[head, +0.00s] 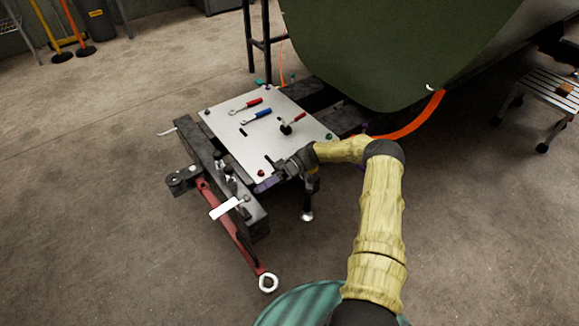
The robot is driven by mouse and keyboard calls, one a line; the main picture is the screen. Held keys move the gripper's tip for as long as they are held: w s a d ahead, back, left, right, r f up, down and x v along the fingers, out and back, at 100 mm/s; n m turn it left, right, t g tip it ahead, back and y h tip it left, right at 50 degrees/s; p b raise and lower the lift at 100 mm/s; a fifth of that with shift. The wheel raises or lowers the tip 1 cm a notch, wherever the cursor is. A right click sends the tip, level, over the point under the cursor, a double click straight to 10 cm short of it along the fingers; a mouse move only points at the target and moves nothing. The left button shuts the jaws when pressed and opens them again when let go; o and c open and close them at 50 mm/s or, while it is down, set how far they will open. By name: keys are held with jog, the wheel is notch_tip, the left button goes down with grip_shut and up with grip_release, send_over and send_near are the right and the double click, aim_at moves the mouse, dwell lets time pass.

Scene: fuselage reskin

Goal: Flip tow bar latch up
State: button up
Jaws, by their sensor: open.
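Small dark fittings (220,160) stand on the beam. My gripper (266,184) is at the cart's near corner, beside the beam, above and right of the white piece. It is open, and nothing shows between its fingers; its tips are small here.
The cart's pale top plate (222,120) carries a red-handled tool (247,106), a blue-handled tool (257,117) and other small items. A large green fuselage shape (390,50) hangs behind. An orange strip (415,120) curves beneath it. The floor left of the cart is clear.

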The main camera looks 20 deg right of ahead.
jog(key=v, duration=1.1)
jog(key=shift+d+p, duration=0.2)
jog(key=shift+p, duration=0.15)
jog(key=shift+w, duration=0.1)
jog(key=s+a+r+m+h+p, duration=0.45)
jog(key=a+r+h, duration=0.55)
jog(key=a+r, duration=0.25)
jog(key=s+d+r+m+t+h+p, duration=0.2)
jog(key=s+r+m+t+h+p, duration=0.1)
jog(key=s+r, duration=0.5)
jog(key=s+d+r+m+t+h+p, duration=0.2)
jog(key=s+r, duration=0.5)
jog(key=s, duration=0.5)
jog(key=d+m+t+p, duration=0.1)
jog(key=t, duration=0.1)
jog(key=shift+s+r+t+h, duration=0.15)
jog(key=shift+r+t+h, duration=0.25)
